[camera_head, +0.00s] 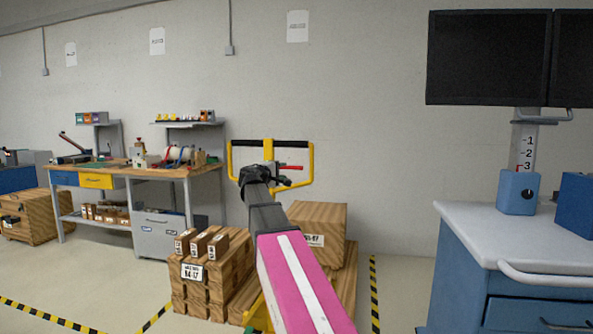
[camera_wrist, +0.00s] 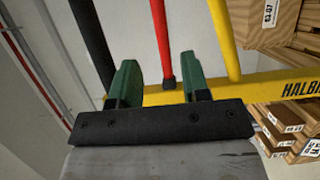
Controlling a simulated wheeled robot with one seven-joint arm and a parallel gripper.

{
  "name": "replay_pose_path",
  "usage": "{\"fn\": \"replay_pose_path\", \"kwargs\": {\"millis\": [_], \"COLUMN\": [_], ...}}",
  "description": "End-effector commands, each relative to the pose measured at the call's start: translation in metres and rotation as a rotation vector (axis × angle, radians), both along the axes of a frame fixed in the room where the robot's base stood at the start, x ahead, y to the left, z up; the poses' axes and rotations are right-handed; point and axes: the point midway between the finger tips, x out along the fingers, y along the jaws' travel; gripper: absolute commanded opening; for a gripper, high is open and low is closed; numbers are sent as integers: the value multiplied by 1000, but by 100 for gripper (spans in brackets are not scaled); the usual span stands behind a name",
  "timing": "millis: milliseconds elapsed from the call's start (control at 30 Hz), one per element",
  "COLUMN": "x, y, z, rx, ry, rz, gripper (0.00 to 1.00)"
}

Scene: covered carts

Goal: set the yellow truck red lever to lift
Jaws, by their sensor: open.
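The yellow truck's handle frame (camera_head: 311,165) stands upright in the middle of the head view, with a black grip along its top. The red lever (camera_head: 291,168) sticks out sideways inside that frame. My gripper (camera_head: 286,181) is at the handle, close to the lever. In the wrist view the red lever (camera_wrist: 162,40) runs down from the top edge to a dark end piece. That end shows between the green fingers of my gripper (camera_wrist: 161,80), which are open with space on both sides. Yellow handle tubing (camera_wrist: 223,40) is right of the lever, and the black grip (camera_wrist: 92,45) is left.
Wooden crates (camera_head: 318,225) and stacked boxes (camera_head: 208,275) stand around the truck. A workbench (camera_head: 150,172) is at the left. A blue cabinet (camera_head: 480,270) with monitors (camera_head: 488,57) above is at the right. Floor at the left front is clear.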

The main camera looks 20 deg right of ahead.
Motion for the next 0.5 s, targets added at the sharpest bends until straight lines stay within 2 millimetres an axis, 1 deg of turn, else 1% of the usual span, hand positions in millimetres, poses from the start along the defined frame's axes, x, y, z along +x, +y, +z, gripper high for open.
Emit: {"fn": "replay_pose_path", "kwargs": {"millis": [33,300,500], "x": [6,33,47], "y": [-7,-47,-70], "z": [0,0,-1], "rx": [1,2,3], "ry": [1,1,1], "rz": [-2,-3,-2], "gripper": [43,43,43]}}
